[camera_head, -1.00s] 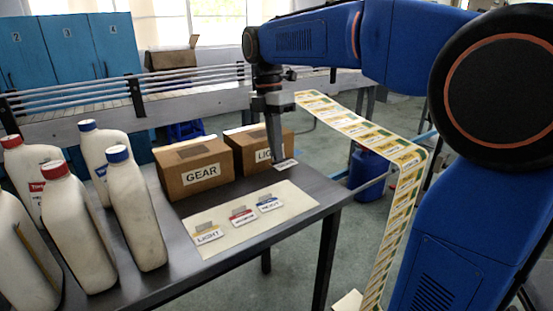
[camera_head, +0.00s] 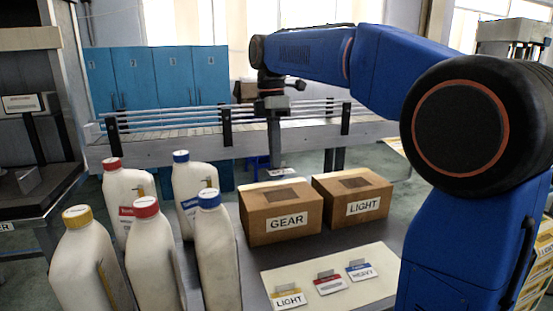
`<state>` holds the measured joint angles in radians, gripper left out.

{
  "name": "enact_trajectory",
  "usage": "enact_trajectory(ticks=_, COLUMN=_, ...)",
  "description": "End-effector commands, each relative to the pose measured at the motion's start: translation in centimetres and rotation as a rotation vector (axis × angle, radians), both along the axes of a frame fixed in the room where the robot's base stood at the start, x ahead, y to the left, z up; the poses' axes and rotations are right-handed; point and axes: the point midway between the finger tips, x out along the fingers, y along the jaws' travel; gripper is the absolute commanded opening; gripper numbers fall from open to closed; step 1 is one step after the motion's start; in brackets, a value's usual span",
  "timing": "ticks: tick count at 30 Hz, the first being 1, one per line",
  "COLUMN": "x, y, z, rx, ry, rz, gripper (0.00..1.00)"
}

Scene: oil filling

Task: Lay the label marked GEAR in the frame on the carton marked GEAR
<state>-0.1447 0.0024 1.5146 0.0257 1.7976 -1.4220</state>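The carton marked GEAR (camera_head: 255,228) stands on the grey table, with a dark frame (camera_head: 281,195) on its top. The carton marked LIGHT (camera_head: 371,194) stands just right of it. My gripper (camera_head: 275,166) points down above and beyond the GEAR carton in the picture. It appears shut on a small pale label (camera_head: 281,173), whose print is too small to read. A cream mat (camera_head: 350,294) in front of the cartons bears three labels: a yellow-edged LIGHT label (camera_head: 289,299), a red-edged one (camera_head: 330,285) and a blue-edged HEAVY one (camera_head: 361,272).
Several white bottles with red, blue and yellow caps, such as the yellow-capped one (camera_head: 84,262), stand left of the cartons. A roller conveyor (camera_head: 180,139) runs behind the table. Blue lockers (camera_head: 160,78) stand farther back. A dark shelf unit (camera_head: 35,185) is at far left.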

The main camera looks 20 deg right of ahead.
Motion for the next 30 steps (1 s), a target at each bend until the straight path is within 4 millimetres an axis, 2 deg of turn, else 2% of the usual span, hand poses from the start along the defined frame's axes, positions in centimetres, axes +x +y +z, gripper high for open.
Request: enact_trajectory(ticks=30, x=0.0, y=0.0, z=-6.0, rx=0.000, ry=0.001, rz=0.000, gripper=0.00)
